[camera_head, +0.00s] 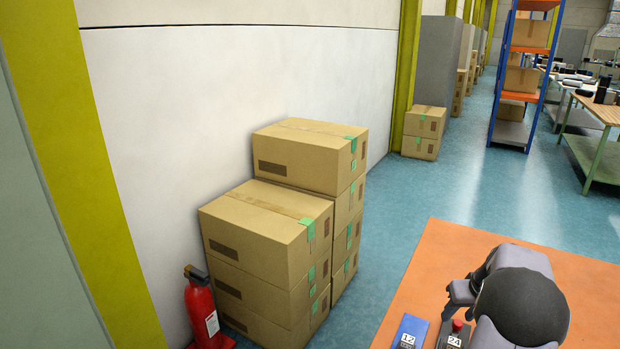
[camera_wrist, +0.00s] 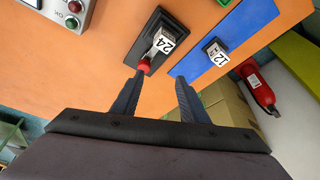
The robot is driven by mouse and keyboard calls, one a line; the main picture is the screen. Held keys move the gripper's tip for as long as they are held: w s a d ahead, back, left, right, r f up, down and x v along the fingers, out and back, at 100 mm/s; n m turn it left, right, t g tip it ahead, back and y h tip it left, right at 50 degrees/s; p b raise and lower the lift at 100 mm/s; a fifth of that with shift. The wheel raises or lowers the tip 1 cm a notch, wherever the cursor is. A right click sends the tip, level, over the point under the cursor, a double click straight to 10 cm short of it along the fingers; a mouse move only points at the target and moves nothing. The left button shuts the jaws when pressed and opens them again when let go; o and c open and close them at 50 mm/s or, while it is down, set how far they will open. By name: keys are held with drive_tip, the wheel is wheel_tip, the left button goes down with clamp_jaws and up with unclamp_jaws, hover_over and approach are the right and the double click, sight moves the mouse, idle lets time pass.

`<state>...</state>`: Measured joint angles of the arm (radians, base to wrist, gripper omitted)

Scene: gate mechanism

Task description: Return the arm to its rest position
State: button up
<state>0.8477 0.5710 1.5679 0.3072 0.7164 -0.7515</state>
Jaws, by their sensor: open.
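My gripper (camera_wrist: 159,78) is open in the wrist view, its two dark fingers spread apart with nothing between them. Just beyond the fingertips is a lever marked 24 with a red knob (camera_wrist: 144,65), on a black plate (camera_wrist: 146,36). I cannot tell how close the left finger is to the knob. A lever marked 12 (camera_wrist: 216,52) sits on a blue plate (camera_wrist: 240,30) to the right.
A grey control box (camera_wrist: 65,12) with red and green buttons is at the wrist view's upper left. Cardboard boxes (camera_head: 270,235) and a red fire extinguisher (camera_head: 203,312) stand on the floor by the wall. The table's far part is bare.

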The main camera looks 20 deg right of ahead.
drive_tip(key=s+a+r+n+g+y+p, duration=0.1)
drive_tip(key=s+a, duration=0.1)
drive_tip(key=a, duration=1)
drive_tip(key=s+a+r+n+g+p, duration=0.1)
drive_tip(key=a+r, duration=0.1)
drive_tip(key=a, duration=1.1)
drive_tip(key=s+a+f+n+g+p, duration=0.1)
drive_tip(key=s+a+g+p, duration=0.1)
drive_tip(key=s+a, duration=1.15)
wheel_tip(320, 180, down, 17)
drive_tip(key=d+b, duration=0.1)
drive_tip(key=b, duration=1.6)
drive_tip(key=shift+s+d, duration=0.15)
drive_tip(key=shift+s, duration=0.3)
drive_tip(key=shift+o, duration=0.7)
